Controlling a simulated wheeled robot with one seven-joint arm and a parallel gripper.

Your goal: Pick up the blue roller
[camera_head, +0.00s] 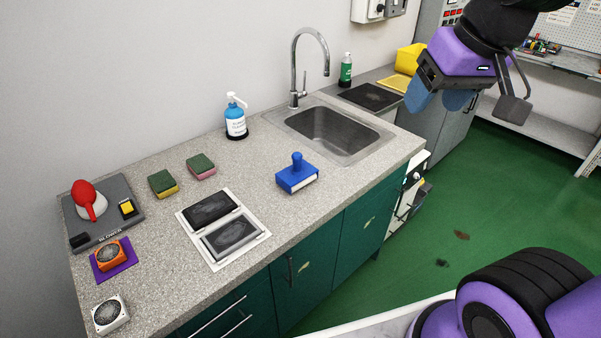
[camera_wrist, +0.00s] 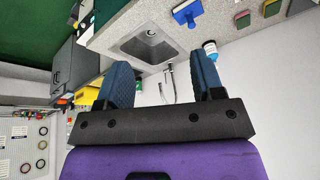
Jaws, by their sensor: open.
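The blue roller (camera_head: 297,174) is a blue block with an upright knob handle and a pale underside. It sits on the speckled grey counter, left of the sink's front edge. It also shows at the top of the wrist view (camera_wrist: 186,12). My gripper (camera_head: 441,100) is raised at the upper right, beyond the sink and well away from the roller. In the wrist view its two blue fingers (camera_wrist: 161,88) are spread apart with nothing between them.
The sink (camera_head: 333,133) with a tall faucet (camera_head: 297,70) is behind the roller. A blue pump bottle (camera_head: 235,118) stands left of the sink. Two framed dark pads (camera_head: 228,233), sponges (camera_head: 162,184) and a grey blower board (camera_head: 118,215) lie to the left. Counter around the roller is clear.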

